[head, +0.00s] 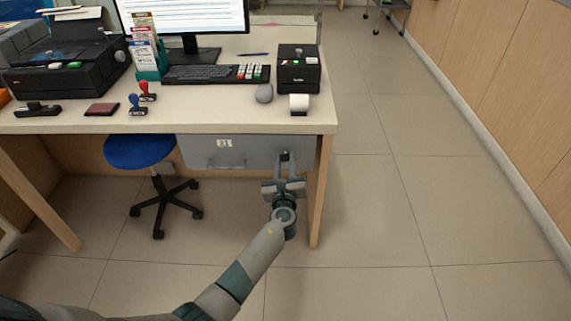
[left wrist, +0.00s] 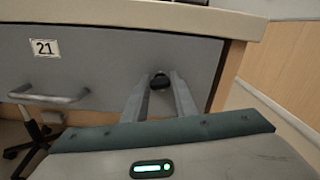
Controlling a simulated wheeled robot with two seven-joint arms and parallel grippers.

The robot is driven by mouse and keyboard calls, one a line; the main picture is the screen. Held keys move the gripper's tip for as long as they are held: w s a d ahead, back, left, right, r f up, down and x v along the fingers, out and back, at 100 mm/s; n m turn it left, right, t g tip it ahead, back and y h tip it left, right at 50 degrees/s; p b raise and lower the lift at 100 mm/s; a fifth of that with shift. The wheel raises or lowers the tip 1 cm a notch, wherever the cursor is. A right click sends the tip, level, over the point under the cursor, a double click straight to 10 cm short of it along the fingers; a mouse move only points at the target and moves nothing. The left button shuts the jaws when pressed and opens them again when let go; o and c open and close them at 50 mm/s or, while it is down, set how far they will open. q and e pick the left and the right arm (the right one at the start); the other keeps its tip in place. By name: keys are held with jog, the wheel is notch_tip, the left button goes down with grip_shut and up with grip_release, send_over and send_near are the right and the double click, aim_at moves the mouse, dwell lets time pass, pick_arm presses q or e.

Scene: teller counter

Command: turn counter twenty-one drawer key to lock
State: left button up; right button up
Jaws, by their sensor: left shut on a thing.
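My right gripper is out of view.
The counter top (head: 215,118) overhangs the drawer just above my gripper. A wooden leg (head: 320,190) stands close to its right. A blue stool (head: 140,150) is at the left under the counter. A receipt printer (head: 298,70) stands above. The floor at right is clear.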

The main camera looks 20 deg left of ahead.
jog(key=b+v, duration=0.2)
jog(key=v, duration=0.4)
pick_arm(q)
jog(key=shift+a+f+n+b, duration=0.1)
jog(key=shift+n+b, duration=1.6)
jog(key=shift+n, duration=2.05)
jog(key=shift+a+f+n+b, duration=0.1)
jog(key=shift+n+b, duration=1.6)
jog(key=shift+n, duration=2.05)
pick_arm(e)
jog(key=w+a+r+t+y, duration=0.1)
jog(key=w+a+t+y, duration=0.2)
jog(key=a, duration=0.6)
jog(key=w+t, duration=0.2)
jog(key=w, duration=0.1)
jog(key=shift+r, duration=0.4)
pick_arm(q)
jog(key=shift+d, duration=0.1)
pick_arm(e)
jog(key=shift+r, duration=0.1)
pick_arm(q)
jog(key=o, duration=1)
jog(key=shift+o, duration=0.2)
jog(key=shift+s, duration=0.1)
